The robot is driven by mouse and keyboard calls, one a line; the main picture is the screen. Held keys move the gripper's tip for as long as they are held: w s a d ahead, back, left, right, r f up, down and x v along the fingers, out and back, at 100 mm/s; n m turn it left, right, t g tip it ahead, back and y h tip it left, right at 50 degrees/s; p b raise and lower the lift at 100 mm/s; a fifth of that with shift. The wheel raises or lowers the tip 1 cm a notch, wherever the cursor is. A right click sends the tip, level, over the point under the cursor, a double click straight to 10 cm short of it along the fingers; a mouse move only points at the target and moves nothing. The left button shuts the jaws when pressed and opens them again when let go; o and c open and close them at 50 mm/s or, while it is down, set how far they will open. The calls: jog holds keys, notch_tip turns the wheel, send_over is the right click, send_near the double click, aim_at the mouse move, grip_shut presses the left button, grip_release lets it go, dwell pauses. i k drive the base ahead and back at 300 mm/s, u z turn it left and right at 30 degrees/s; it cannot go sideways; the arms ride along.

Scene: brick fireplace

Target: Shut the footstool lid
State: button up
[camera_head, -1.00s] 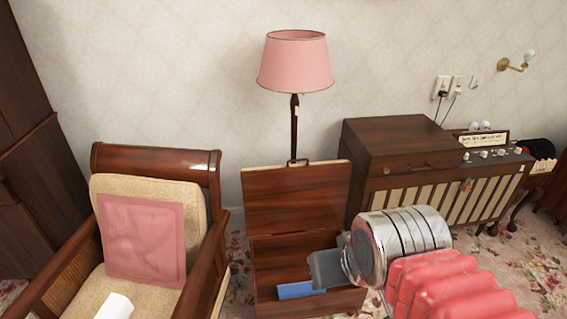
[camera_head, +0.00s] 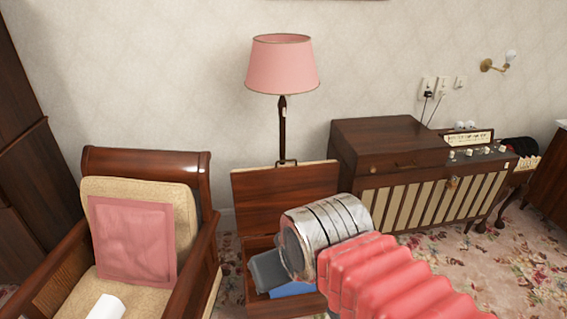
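The footstool is an open wooden box (camera_head: 256,243) on the carpet, between the armchair and the radio cabinet. Its lid (camera_head: 282,196) stands upright at the back, dark wood facing me. A blue item (camera_head: 292,289) lies inside the box. My gripper (camera_head: 266,272) is in front of the lid and over the box opening in the picture, with a grey finger part pointing left. I cannot tell whether it touches the box or the lid. My arm hides the right part of the box. Whether the fingers are apart does not show.
An armchair (camera_head: 190,171) with a pink cushion (camera_head: 133,240) and a white roll (camera_head: 107,307) stands close on the left. A pink lamp (camera_head: 282,65) stands behind the lid. A wooden radio cabinet (camera_head: 390,143) is on the right. Carpet (camera_head: 440,258) is clear at front right.

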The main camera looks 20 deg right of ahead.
aim_at(261, 195)
jog(key=z, duration=0.05)
jog(key=i, duration=1)
jog(key=u, duration=0.05)
